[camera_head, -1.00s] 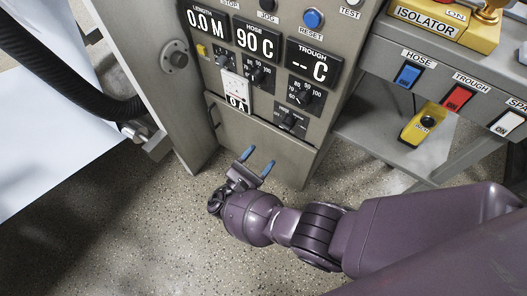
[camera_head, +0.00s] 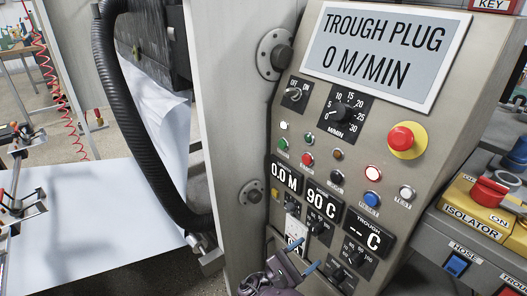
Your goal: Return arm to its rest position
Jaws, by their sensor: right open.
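My right gripper (camera_head: 303,256) is at the bottom centre of the head view, with its two blue-tipped fingers apart and nothing between them. It overlaps the lower part of the grey control panel (camera_head: 370,95); I cannot tell how far in front of the panel it is. The rest of my right arm is below the picture's edge. My left gripper is not in view. The panel display (camera_head: 382,42) reads "TROUGH PLUG 0 M/MIN". Smaller displays read 0.0 M, 90 C (camera_head: 323,203) and "-- C" (camera_head: 367,234).
A red emergency button (camera_head: 402,139) with a yellow ring sits on the panel. Right of it is a box with a yellow isolator (camera_head: 474,207) and a blue hose switch (camera_head: 456,265). A black hose (camera_head: 125,120) and white paper sheet (camera_head: 95,225) lie to the left.

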